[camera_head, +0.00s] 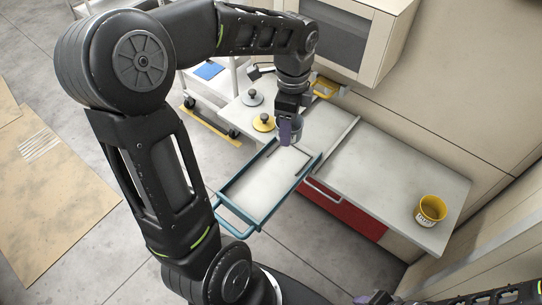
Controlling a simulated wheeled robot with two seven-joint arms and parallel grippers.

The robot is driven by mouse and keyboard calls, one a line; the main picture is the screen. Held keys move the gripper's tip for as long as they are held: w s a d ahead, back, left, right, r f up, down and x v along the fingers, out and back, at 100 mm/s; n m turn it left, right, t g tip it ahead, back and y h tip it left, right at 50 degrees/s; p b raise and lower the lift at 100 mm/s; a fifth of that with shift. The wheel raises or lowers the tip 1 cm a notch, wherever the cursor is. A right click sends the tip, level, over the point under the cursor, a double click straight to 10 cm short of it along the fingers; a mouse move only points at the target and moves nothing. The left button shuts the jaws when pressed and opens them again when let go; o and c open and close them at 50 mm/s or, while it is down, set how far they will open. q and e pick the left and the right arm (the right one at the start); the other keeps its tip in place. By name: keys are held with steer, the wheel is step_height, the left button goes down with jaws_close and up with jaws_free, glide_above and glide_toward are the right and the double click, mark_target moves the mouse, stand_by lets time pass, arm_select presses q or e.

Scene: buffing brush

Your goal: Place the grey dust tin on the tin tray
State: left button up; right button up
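My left gripper (288,128) points down over the far end of a teal-framed tray (262,187) with a pale floor, which I take for the tin tray. The grey dust tin (298,127) is at the gripper's fingers, partly hidden by them. The gripper looks shut on it. I cannot tell whether the tin touches the tray or is held above it. The tray floor nearer me is bare. Part of my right arm shows at the bottom right edge; its fingertips cannot be made out.
A yellow tin (431,211) stands on the right end of the grey counter (385,175). A grey lid (252,97) and a yellow lid (263,122) lie left of the gripper. A yellow holder (325,88) is behind it. A cabinet (350,35) overhangs at the back.

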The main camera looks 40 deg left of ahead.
arm_select(q)
steer(key=shift+f, duration=0.1)
glide_above(288, 159)
step_height(288, 159, down, 6)
steer(key=shift+f, duration=0.1)
stand_by(0.4)
steer(key=shift+f+b, duration=0.4)
steer(key=shift+f, duration=1.4)
steer(key=shift+f, duration=0.15)
steer(key=o, duration=1.5)
step_height(288, 159, up, 12)
steer(key=shift+s+r+p, duration=0.1)
steer(key=shift+r+p, duration=0.05)
steer(key=shift+p, duration=0.4)
